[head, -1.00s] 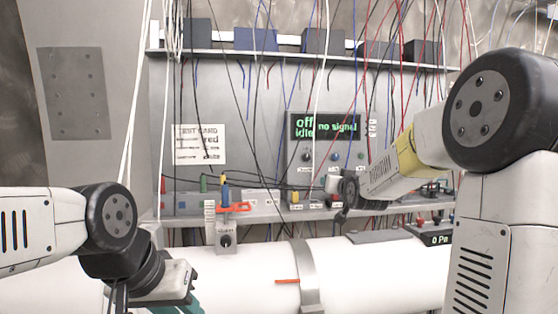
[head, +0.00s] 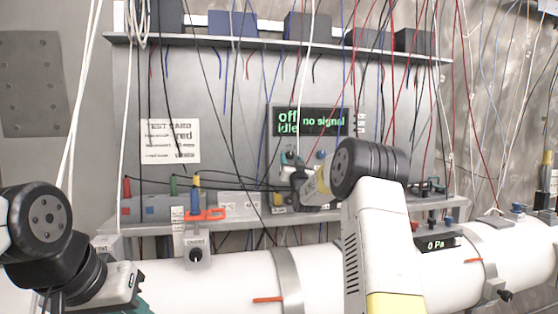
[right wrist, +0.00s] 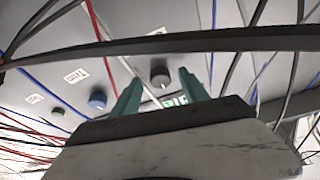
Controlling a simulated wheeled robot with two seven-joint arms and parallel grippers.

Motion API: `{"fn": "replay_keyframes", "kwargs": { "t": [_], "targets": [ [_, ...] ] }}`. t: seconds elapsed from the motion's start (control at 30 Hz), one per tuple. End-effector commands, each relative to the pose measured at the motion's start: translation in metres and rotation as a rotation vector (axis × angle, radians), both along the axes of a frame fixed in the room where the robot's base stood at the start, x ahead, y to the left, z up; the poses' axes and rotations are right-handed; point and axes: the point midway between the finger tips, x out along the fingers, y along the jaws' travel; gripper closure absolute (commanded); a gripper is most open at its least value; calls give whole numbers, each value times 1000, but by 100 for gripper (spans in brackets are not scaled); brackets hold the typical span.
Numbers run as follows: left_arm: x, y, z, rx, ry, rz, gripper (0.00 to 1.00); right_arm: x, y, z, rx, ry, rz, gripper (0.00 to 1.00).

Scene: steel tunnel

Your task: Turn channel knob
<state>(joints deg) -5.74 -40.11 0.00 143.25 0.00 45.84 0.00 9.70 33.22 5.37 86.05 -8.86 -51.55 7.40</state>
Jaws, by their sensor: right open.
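The grey panel unit with a green-text screen (head: 320,122) stands at the back of the shelf. A dark round knob with a pale pointer mark (right wrist: 160,78) is on its face, likely the channel knob; its label is not readable. My right gripper (head: 290,158) is in front of the panel, below the screen. In the right wrist view its two teal fingers (right wrist: 160,86) are apart, with the dark knob showing between the tips; contact cannot be told.
A blue knob (right wrist: 97,101) and a green knob (right wrist: 57,111) sit beside the dark one. Many loose cables hang before the panel, and a dark cable (right wrist: 170,44) crosses the wrist view. A white pipe (head: 240,283) runs below the shelf; a selector box (head: 197,256) stands by it.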

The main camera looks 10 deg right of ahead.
Motion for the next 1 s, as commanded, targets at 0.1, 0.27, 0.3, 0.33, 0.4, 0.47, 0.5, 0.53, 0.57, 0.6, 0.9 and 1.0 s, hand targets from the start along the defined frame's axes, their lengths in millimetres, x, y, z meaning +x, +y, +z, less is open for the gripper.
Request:
{"fn": "replay_keyframes", "kwargs": {
  "t": [0.1, 0.27, 0.3, 0.33, 0.4, 0.47, 0.5, 0.53, 0.57, 0.6, 0.9, 1.0],
  "targets": [
    [0, 0, 0, 0, 0, 0, 70, 7, 0, 3, 0, 0, 0, 48],
    [0, 0, 0, 0, 0, 0, 70, 10, 0, 4, 0, 1, 0, 48],
    [0, 0, 0, 0, 0, 0, 70, 10, 0, 4, 0, 1, 0, 48],
    [0, 0, 0, 0, 0, 0, 70, 10, 0, 4, 0, 1, 0, 48],
    [0, 0, 0, 0, 0, 0, 70, 9, 0, 4, 0, 1, 0, 48],
    [0, 0, 0, 0, 0, 0, 70, 9, 0, 4, 0, 1, 0, 58],
    [0, 0, 0, 0, 0, 0, 70, 9, 0, 4, 0, 1, 0, 66],
    [0, 0, 0, 0, 0, 0, 70, 9, 0, 4, 0, 1, 0, 71],
    [0, 0, 0, 0, 0, 0, 70, 9, 0, 4, 0, 1, 0, 77],
    [0, 0, 0, 0, 0, 0, 70, 9, 0, 4, 0, 1, 0, 85],
    [0, 0, 0, 0, 0, 0, 70, 9, 0, 4, 9, 1, 0, 100],
    [0, 0, 0, 0, 0, 0, 70, 9, 0, 4, 29, 2, -1, 100]
  ]
}}
